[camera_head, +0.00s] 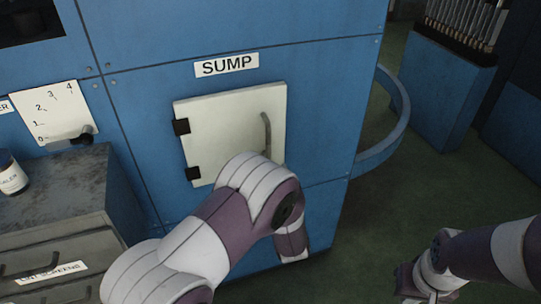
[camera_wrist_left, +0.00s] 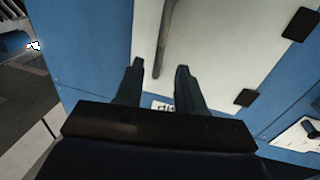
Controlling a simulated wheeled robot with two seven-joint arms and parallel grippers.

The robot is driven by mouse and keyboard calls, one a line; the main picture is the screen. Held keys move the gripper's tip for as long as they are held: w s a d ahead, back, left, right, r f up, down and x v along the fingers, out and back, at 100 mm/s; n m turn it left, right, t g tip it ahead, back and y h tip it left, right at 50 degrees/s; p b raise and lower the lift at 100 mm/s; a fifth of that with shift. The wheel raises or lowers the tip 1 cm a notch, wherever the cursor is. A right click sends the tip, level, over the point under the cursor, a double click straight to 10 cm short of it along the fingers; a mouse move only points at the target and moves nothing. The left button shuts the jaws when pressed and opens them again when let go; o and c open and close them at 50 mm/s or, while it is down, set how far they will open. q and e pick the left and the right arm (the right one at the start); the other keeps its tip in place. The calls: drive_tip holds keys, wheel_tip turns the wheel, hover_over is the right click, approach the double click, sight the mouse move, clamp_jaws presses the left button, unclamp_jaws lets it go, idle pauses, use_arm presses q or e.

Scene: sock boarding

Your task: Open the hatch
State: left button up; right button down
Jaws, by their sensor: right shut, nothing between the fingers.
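The hatch (camera_head: 225,120) is a cream square panel under the SUMP label (camera_head: 226,66) on a blue cabinet. It looks closed, with two black hinges on its left edge. Its grey upright bar handle (camera_head: 267,132) is near the right edge; my left arm covers the hatch's lower part. In the left wrist view my left gripper (camera_wrist_left: 160,68) is open, its two dark fingers apart. The handle (camera_wrist_left: 165,42) runs up from between the fingertips; I cannot tell whether they touch it. My right gripper (camera_head: 404,280) is shut and empty at the lower right, away from the hatch.
A curved blue rail (camera_head: 401,115) juts from the cabinet's right side. A grey drawer unit (camera_head: 55,195) stands at the left with a bottle (camera_head: 12,175) on it. A dial plate (camera_head: 55,112) is above it. Dark floor (camera_head: 390,215) is open at the right.

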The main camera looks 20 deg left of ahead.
sight(269, 145)
use_arm(q)
drive_tip(key=p+x, duration=0.1)
drive_tip(key=x, duration=1.1)
drive_tip(key=shift+s+a+r, duration=0.1)
drive_tip(key=shift+a+r, duration=0.05)
drive_tip(key=shift+r, duration=0.05)
clamp_jaws()
